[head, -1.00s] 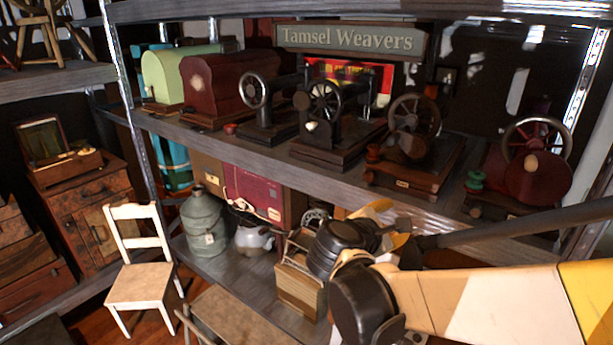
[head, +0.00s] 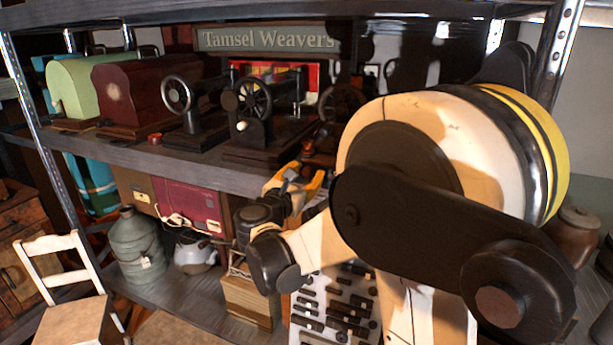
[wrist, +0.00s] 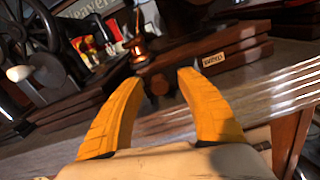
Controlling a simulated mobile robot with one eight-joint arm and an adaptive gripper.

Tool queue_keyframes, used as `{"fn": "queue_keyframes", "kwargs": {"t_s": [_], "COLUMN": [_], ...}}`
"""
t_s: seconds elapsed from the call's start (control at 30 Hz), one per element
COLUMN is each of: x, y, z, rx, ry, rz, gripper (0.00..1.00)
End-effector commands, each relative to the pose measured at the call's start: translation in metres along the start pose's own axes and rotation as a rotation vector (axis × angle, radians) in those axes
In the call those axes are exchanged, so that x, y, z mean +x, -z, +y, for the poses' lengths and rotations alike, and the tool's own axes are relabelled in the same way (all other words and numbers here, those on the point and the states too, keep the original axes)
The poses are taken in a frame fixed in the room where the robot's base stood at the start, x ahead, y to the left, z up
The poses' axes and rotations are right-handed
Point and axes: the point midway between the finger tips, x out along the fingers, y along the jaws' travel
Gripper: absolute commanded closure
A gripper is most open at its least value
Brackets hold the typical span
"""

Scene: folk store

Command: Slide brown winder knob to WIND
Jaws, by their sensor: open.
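The brown winder knob (wrist: 139,46) is a turned, reddish-brown piece on the left side of the dark wooden sewing-machine base (wrist: 185,62). A small tan label (wrist: 213,58), apparently reading WIND, is on the base's front face to its right. In the head view the knob (head: 308,147) shows just above my gripper (head: 298,178), and my arm hides most of its machine (head: 338,103). In the wrist view my gripper (wrist: 159,77) is open, its two yellow-orange fingers apart with nothing held. The knob appears beyond the fingertips, towards the left one.
A black sewing machine (head: 262,110) with a spoked wheel stands to the left on the same shelf. A crate (head: 250,298) and a grey can (head: 138,245) stand on the lower shelf.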

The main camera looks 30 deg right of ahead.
Motion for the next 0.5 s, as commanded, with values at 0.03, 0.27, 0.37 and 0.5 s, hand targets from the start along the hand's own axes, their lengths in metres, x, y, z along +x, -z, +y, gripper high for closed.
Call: {"fn": "queue_keyframes", "kwargs": {"t_s": [0.03, 0.27, 0.37, 0.5], "x": [0.0037, 0.0066, 0.0065, 0.0064], "y": [0.0004, -0.0005, -0.0005, -0.0004], "z": [-0.0006, -0.0002, -0.0001, -0.0002], "rx": [0.0, 0.001, 0.001, 0.001], "ry": [0.001, 0.0, 0.0, 0.0], "rz": [0.0, 0.0, 0.0, 0.0], "gripper": [0.56, 0.56, 0.57, 1.0]}}
